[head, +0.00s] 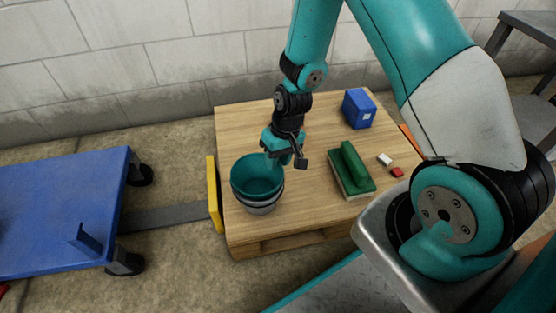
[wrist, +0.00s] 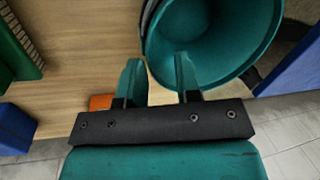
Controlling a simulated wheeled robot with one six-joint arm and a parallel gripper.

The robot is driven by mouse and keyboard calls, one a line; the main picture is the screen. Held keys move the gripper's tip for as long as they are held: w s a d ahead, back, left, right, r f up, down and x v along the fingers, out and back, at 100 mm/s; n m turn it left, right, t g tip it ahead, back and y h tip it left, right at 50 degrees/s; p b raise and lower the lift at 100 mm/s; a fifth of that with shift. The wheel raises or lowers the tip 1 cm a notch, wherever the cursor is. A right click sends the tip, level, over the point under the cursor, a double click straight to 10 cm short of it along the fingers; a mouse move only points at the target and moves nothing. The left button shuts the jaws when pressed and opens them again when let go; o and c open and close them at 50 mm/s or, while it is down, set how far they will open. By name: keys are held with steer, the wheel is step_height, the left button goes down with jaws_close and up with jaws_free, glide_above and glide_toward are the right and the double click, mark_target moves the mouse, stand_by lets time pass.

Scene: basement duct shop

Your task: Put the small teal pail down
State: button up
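The small teal pail (head: 257,176) sits upright, nested in a grey pail (head: 262,208) at the left front of the wooden pallet top (head: 300,220). In the wrist view the teal pail (wrist: 222,40) fills the upper right, its mouth facing the camera. My gripper (head: 271,160) is at the pail's right rear rim. In the wrist view my gripper (wrist: 158,62) has its two teal fingers clearly apart, the left one by the rim and the right one over the pail's mouth. A wide gap shows between them. Whether either finger touches the pail, I cannot tell.
A green block-like tool (head: 352,170), a blue box (head: 359,108), and small white (head: 384,160) and red (head: 397,172) blocks lie to the right. A yellow upright piece (head: 214,195) borders the pallet's left. A blue cart (head: 65,215) stands left. The front middle is clear.

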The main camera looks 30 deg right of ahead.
steer(key=p+v, duration=0.6)
steer(key=v, duration=0.6)
steer(key=s+a+r+n+y, duration=0.1)
steer(key=s+a+r+n, duration=0.2)
steer(key=r, duration=0.5)
steer(key=s+a+r, duration=0.2)
steer(key=a+r, duration=0.4)
steer(key=r, duration=0.1)
steer(key=s+a+r+n, duration=0.4)
steer(key=s+r, duration=0.6)
steer(key=s, duration=0.3)
steer(key=shift+s+y, duration=0.25)
steer(key=shift+y, duration=0.15)
step_height(320, 180, up, 41)
steer(key=p, duration=4.1)
